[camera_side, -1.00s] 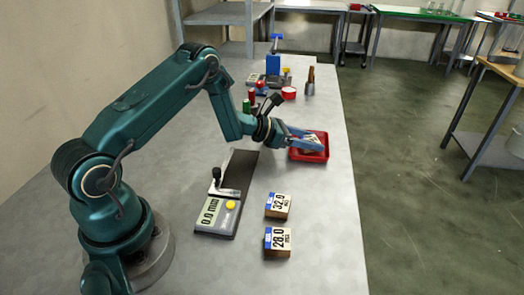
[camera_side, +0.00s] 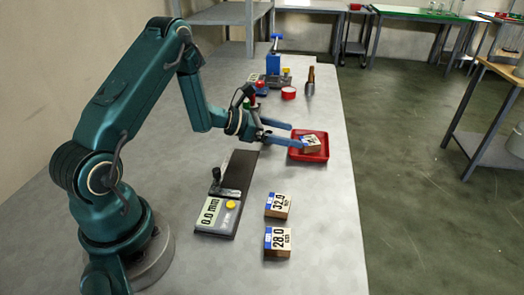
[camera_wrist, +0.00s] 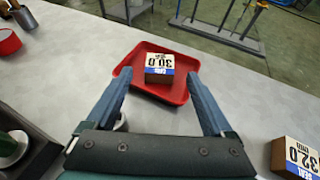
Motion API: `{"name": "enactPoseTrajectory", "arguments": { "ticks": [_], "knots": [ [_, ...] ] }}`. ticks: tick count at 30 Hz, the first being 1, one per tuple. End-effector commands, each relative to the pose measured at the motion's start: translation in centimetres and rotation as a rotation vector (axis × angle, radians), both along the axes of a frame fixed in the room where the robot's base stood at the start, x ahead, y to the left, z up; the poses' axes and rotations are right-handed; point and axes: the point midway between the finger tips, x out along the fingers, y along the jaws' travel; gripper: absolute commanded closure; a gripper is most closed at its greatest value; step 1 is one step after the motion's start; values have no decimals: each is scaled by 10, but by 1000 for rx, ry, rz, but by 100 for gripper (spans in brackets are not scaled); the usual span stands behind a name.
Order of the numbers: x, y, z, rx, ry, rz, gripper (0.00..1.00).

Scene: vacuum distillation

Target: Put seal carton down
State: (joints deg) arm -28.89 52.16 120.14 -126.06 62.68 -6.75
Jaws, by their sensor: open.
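The seal carton (camera_side: 310,144), a small box with a white and blue label, sits in the red tray (camera_side: 323,156). In the wrist view the carton (camera_wrist: 159,70) reads 30.0 and rests inside the red tray (camera_wrist: 178,95). My gripper (camera_side: 293,136) is open and empty, on the left side of the tray. In the wrist view its two blue fingers (camera_wrist: 161,80) are spread wide, nearer the camera than the carton and apart from it.
Two more cartons, marked 32.0 (camera_side: 278,205) and 28.0 (camera_side: 278,243), stand at the front right of the table. A gauge reading 0.0 mm (camera_side: 216,214) lies left of them. A red tape roll (camera_side: 289,93) and a blue device (camera_side: 273,66) are farther back.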

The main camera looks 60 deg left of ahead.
Motion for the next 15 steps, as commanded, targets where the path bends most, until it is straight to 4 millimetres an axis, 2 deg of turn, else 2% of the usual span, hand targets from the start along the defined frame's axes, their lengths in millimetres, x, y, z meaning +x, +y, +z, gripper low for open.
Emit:
{"name": "enactPoseTrajectory", "arguments": {
  "ticks": [3,10,13,15],
  "knots": [
    [-19,8,9,-2,-2,6,14],
    [-39,16,18,0,-2,2,14],
    [-40,8,27,18,-15,-42,14],
    [-40,-10,41,57,-41,-128,14]
  ]
}}
